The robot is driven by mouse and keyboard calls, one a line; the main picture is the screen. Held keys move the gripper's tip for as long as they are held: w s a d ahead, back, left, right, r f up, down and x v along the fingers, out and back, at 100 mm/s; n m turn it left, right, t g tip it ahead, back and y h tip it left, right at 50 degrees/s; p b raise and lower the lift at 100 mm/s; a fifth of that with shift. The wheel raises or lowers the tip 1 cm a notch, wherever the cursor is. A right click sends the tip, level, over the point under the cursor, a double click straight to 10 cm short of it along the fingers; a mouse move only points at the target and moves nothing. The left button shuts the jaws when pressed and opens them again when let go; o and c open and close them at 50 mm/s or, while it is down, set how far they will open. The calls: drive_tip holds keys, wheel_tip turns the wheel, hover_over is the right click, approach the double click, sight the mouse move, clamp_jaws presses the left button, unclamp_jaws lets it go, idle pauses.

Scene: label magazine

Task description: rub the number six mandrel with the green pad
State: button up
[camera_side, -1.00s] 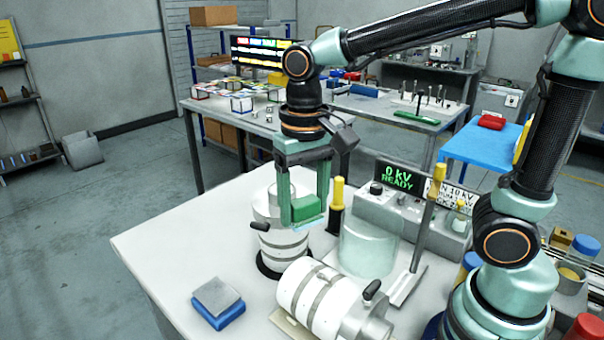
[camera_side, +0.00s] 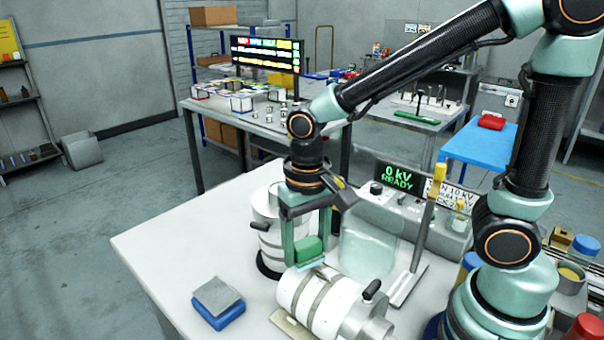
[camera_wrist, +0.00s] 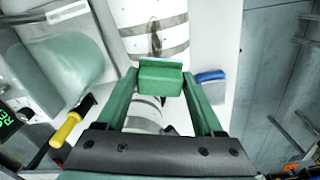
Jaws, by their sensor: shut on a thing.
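My gripper (camera_side: 308,256) is shut on a green pad (camera_side: 307,246), which also shows between the fingers in the wrist view (camera_wrist: 160,80). A white cylinder with grey metal bands (camera_side: 322,302) lies on its side on the table just below and in front of the pad. A dark streak marks its white face in the wrist view (camera_wrist: 155,36). I cannot tell whether the pad touches it. A second white banded cylinder (camera_side: 268,236) stands upright behind, partly hidden by my gripper. I can read no number on either, so I cannot tell which is mandrel six.
A blue block with a grey top (camera_side: 218,306) lies at the table's front left. A clear domed cover (camera_side: 368,245) stands to the right, beside a yellow-topped post (camera_side: 428,220). A display reading "0 kV READY" (camera_side: 399,178) is behind. The table's left part is clear.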

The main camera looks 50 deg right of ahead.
sight(340, 288)
drive_tip(key=shift+f, duration=0.8)
drive_tip(key=shift+s, duration=0.4)
drive_tip(key=shift+c, duration=0.5)
drive_tip(key=shift+s+r, duration=0.1)
drive_tip(key=shift+s, duration=3.1)
drive_tip(key=shift+w+f, duration=0.2)
drive_tip(key=shift+w, duration=3.35)
drive_tip(key=shift+w+r, duration=0.15)
drive_tip(key=shift+r, duration=4.05)
